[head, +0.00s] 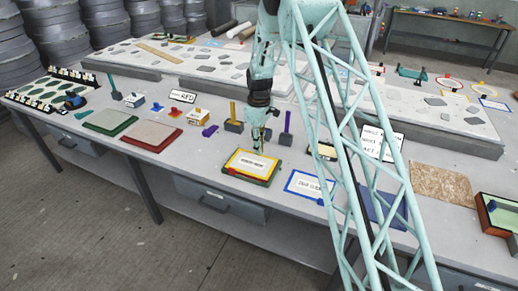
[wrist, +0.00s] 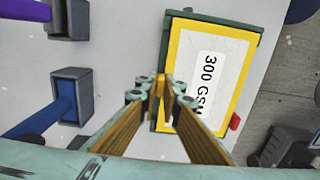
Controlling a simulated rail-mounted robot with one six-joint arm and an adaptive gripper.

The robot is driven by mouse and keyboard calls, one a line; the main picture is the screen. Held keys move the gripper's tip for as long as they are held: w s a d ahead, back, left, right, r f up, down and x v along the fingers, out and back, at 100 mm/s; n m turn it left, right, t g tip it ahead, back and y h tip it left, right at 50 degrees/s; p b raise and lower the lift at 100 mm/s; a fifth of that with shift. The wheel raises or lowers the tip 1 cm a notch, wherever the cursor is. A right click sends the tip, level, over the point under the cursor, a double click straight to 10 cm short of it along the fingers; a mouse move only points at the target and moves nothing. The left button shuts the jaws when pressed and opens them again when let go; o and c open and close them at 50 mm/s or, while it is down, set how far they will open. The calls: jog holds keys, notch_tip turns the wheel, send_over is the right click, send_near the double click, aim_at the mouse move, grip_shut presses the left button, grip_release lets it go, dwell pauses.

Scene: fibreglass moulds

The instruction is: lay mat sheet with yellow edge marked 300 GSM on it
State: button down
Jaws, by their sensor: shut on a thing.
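The mat sheet with a yellow edge (head: 251,163) has a white middle with a printed label. In the wrist view the sheet (wrist: 228,48) reads 300 GSM, partly covered by a finger. It lies over, or just above, a dark green tray (wrist: 258,26) whose rim shows around it; I cannot tell if they touch. The tray (head: 267,181) is at the front of the bench in the head view. My gripper (wrist: 165,92) is shut on the sheet's edge. In the head view my gripper (head: 260,146) is at the sheet's far edge.
A blue-edged sheet (head: 300,193) lies to the right. Red (head: 130,143) and green (head: 92,125) framed trays lie left. The bench front edge is close to the tray.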

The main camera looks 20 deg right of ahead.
jog(key=shift+f, duration=0.65)
jog(key=shift+b, duration=0.35)
dwell(0.4)
jog(key=c, duration=2.7)
grip_release()
jog(key=shift+c, duration=0.2)
jog(key=shift+r, duration=0.15)
notch_tip(320, 180, up, 12)
jog(key=shift+w, duration=0.1)
